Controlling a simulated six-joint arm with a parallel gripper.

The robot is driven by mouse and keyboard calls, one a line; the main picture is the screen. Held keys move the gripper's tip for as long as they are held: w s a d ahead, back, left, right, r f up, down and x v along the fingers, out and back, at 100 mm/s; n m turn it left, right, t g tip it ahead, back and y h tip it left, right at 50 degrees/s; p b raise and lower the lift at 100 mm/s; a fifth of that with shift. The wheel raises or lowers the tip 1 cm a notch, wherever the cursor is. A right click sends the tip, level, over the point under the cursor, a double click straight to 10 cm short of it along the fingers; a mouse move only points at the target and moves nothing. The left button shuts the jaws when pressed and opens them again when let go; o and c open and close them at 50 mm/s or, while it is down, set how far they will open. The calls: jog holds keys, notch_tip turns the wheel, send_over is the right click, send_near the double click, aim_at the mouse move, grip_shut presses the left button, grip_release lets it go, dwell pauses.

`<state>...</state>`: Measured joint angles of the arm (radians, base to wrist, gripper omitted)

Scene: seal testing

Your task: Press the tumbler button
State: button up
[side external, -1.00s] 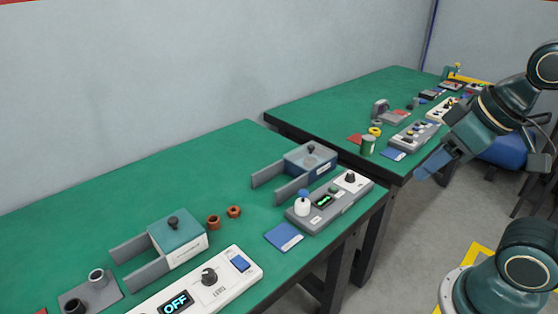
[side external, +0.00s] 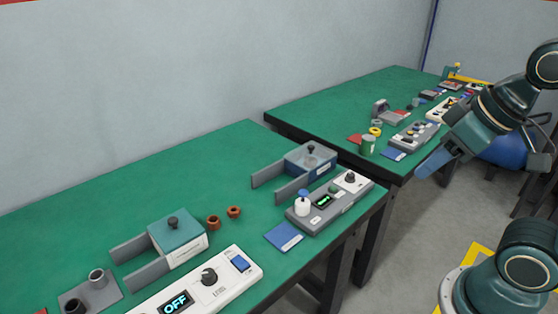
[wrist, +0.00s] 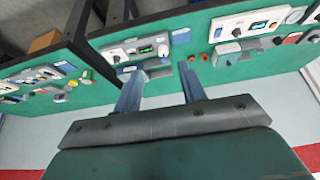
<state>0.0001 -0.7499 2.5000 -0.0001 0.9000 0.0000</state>
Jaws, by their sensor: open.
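A white control box (side external: 225,285) stands on the near green table, with a black knob, a display reading OFF and a blue rocker-like button (side external: 240,262) at its right end. A grey control box (side external: 330,203) farther along has a lit green display, a white knob panel and a white cylinder with a blue top (side external: 303,202). I cannot tell for sure which control is the tumbler button. My gripper (side external: 428,168) is open and empty, in the air to the right of the near table, away from both boxes. In the wrist view, its fingers (wrist: 162,72) are spread apart.
Grey fixtures with blue (side external: 311,160) and green (side external: 178,238) blocks stand behind the boxes. Copper-coloured rings (side external: 233,212) and a blue pad (side external: 284,237) lie between. A second green table (side external: 340,100) holds more devices. The near table's back area is clear.

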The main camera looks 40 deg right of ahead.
grip_shut()
dwell(1.5)
